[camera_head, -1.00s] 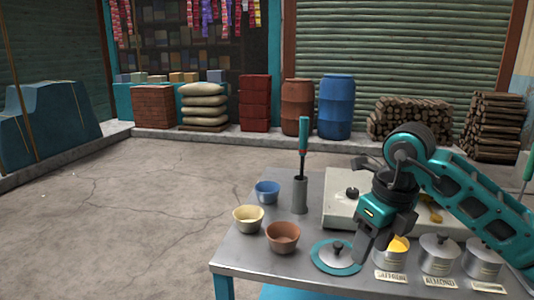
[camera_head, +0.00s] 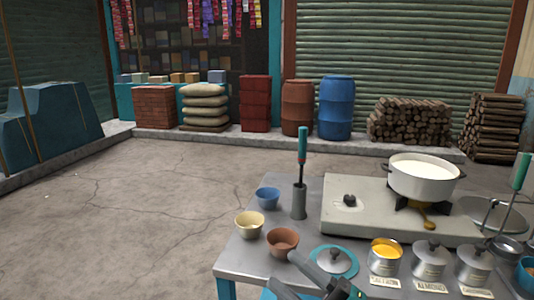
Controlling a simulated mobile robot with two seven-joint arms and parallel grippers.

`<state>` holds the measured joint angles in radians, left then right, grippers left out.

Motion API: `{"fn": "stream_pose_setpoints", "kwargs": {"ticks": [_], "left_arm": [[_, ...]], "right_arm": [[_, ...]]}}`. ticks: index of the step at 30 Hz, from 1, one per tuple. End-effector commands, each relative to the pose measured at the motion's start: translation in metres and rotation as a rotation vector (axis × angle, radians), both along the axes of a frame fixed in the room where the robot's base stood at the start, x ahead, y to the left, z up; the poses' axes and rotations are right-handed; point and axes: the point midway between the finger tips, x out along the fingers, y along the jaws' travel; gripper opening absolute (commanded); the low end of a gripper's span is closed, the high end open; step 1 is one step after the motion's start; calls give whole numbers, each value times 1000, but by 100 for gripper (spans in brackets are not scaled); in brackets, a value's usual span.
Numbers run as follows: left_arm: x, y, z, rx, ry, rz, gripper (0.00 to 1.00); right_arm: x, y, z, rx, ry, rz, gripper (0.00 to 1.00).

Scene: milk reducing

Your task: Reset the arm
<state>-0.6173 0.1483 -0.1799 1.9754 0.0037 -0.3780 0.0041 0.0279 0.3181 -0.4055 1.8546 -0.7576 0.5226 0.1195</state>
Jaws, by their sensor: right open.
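My right gripper (camera_head: 286,271) is at the bottom edge of the head view, low over the table's front edge. Its two grey fingers are apart with nothing between them, and they point up and to the left. The fingers lie just in front of the brown bowl (camera_head: 282,241) and the teal-rimmed lid (camera_head: 335,261). Most of my right arm is below the picture. My left gripper is not in view.
A white pot (camera_head: 422,176) of milk stands on the stove (camera_head: 349,222). A saffron tin (camera_head: 384,257) and lidded tins stand at the table's front right. A yellow bowl (camera_head: 249,225), a blue bowl (camera_head: 268,197) and a holder (camera_head: 299,202) with a teal-handled tool stand left.

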Motion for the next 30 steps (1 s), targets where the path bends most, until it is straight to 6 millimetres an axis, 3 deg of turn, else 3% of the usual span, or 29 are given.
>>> {"fn": "stream_pose_setpoints", "kwargs": {"ticks": [5, 9, 12, 15, 20, 25, 28, 30], "left_arm": [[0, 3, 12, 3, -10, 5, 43], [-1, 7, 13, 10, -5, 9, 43], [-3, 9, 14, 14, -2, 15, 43], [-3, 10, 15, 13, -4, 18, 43], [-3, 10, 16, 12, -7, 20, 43], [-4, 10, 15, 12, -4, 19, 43], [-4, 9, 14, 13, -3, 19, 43], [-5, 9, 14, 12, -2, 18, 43]], "right_arm": [[0, -66, -81, 240, 521, -335, 52], [-39, -108, -163, 354, 926, -550, 52], [-74, -124, -206, 396, 1145, -648, 52], [-103, -132, -233, 420, 1293, -706, 52], [-125, -136, -250, 435, 1396, -742, 52], [-126, -136, -251, 434, 1401, -744, 52], [-125, -136, -251, 435, 1401, -743, 43], [-125, -136, -251, 434, 1400, -743, 43]]}}
